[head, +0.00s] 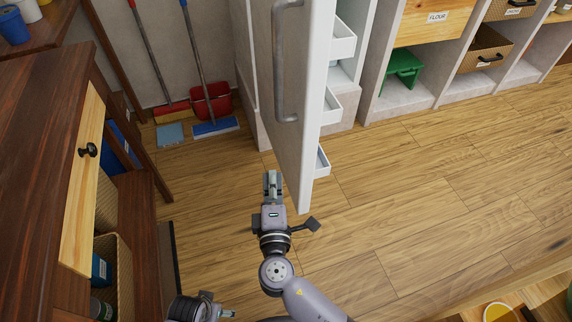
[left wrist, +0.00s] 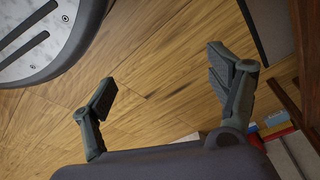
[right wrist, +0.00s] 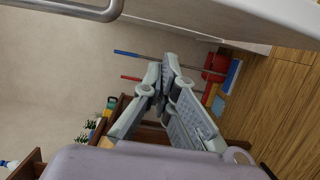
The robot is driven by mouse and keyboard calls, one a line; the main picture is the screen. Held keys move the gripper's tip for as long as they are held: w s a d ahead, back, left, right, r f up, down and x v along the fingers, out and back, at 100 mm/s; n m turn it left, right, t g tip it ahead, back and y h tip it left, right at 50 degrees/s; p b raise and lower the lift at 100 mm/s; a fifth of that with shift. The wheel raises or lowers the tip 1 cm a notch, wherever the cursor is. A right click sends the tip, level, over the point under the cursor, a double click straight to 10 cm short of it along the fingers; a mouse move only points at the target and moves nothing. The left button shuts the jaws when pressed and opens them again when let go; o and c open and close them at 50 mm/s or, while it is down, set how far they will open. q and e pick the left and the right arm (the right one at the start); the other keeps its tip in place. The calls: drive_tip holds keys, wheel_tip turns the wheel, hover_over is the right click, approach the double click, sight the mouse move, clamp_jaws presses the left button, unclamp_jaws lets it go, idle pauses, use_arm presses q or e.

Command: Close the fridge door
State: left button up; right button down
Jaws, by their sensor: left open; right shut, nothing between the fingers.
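The fridge door (head: 290,120) stands open in the head view, swung out toward me, with a long grey handle (head: 284,60) on its left outer face. White shelves (head: 330,105) show on its inner side. My right gripper (head: 271,178) is shut and empty, just left of the door's lower part, on the outer side; I cannot tell if it touches. In the right wrist view the handle (right wrist: 75,8) and the door (right wrist: 235,20) run along the top, beyond the fingers (right wrist: 168,70). My left gripper (left wrist: 165,85) is open and empty above the wooden floor, and only partly shows in the head view.
A wooden cabinet (head: 50,150) with a drawer stands at the left. A red dustpan (head: 211,103) and brooms lean on the back wall. A shelf unit with a green stool (head: 402,68) stands at the right. The floor (head: 420,190) right of the door is clear.

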use_arm(q)
drive_tip(key=shift+s+a+f+p, duration=0.1)
drive_tip(key=shift+s+f+p, duration=0.25)
drive_tip(key=shift+f, duration=0.3)
drive_tip(key=shift+s+f+p, duration=0.2)
drive_tip(key=shift+s+f, duration=0.15)
drive_tip(key=shift+f, duration=0.3)
use_arm(e)
drive_tip(key=w+d, duration=0.3)
drive_tip(key=w, duration=0.8)
drive_tip(key=shift+d, duration=0.15)
drive_tip(key=shift+w+d, duration=0.1)
drive_tip(key=shift+d, duration=0.05)
